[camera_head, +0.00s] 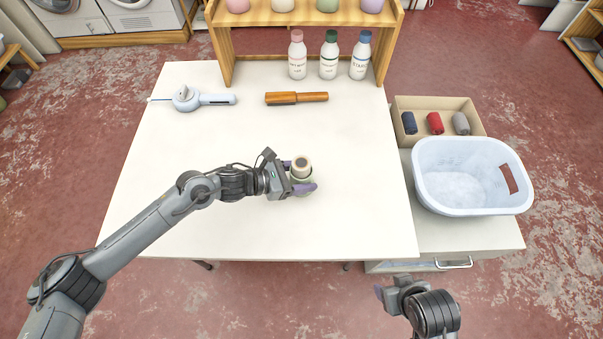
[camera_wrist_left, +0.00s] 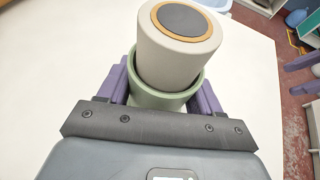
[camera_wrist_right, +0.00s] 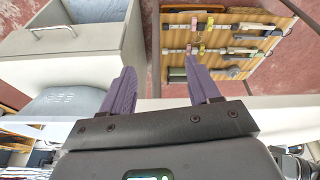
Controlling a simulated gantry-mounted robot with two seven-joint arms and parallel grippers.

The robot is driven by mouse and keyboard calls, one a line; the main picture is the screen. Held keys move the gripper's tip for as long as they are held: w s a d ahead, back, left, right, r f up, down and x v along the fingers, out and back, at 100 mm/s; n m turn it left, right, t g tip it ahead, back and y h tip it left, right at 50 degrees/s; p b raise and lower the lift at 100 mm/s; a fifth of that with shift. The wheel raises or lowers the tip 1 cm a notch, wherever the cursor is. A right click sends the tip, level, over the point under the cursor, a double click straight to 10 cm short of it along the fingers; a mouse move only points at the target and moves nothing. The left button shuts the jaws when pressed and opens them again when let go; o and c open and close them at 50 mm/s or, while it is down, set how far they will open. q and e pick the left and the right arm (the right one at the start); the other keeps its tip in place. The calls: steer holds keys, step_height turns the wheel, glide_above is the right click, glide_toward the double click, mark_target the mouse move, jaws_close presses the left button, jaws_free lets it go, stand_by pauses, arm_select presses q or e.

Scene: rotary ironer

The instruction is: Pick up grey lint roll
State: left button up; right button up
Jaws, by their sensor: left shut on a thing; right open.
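My left gripper (camera_head: 302,175) is over the white table, its purple fingers shut on either side of a green cup (camera_wrist_left: 160,97). A pale cream-grey roll (camera_wrist_left: 175,52) with a dark core and an orange-brown ring stands slightly tilted in the cup; it also shows in the head view (camera_head: 302,165). Part of the cup is hidden by the gripper. A separate grey roll (camera_head: 461,123) lies in the cardboard box (camera_head: 437,101) at the right, beside a blue roll (camera_head: 410,123) and a red roll (camera_head: 435,123). My right gripper (camera_wrist_right: 165,80) is open and empty, off the table's front edge.
A white basket (camera_head: 472,203) stands in front of the box. Three bottles (camera_head: 328,58) stand at the back by a wooden shelf (camera_head: 300,18). A wooden-handled tool (camera_head: 297,98) and a pale blue device (camera_head: 205,99) lie on the table (camera_head: 230,235). The table's front left is clear.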

mark_target(302, 166)
steer(key=w+a+r+t+y, duration=0.1)
steer(key=w+a+r, duration=0.1)
steer(key=a, duration=0.1)
steer(key=w+a+r+t+y, duration=0.1)
steer(key=w+a+r, duration=0.1)
steer(key=w, duration=0.1)
steer(key=w+a+r+m+t, duration=0.1)
steer(key=w+a+r, duration=0.1)
steer(key=w+a, duration=0.1)
steer(key=shift+w+a+r+t+y, duration=0.25)
steer(key=shift+a+r+t+y, duration=0.05)
steer(key=shift+a+y, duration=0.1)
steer(key=w+a+r+n+t+y, duration=0.1)
steer(key=w+a+r+n+t, duration=0.1)
steer(key=w+a+r+t, duration=0.5)
steer(key=shift+g, duration=0.7)
steer(key=w+a, duration=0.1)
steer(key=w, duration=0.1)
steer(key=w+a, duration=0.3)
steer(key=w, duration=0.1)
steer(key=shift+w+a+r, duration=0.3)
steer(key=shift+a+r, duration=0.05)
steer(key=shift+r, duration=0.05)
steer(key=shift+x, duration=2.75)
steer(key=shift+d, duration=0.15)
steer(key=c, duration=1)
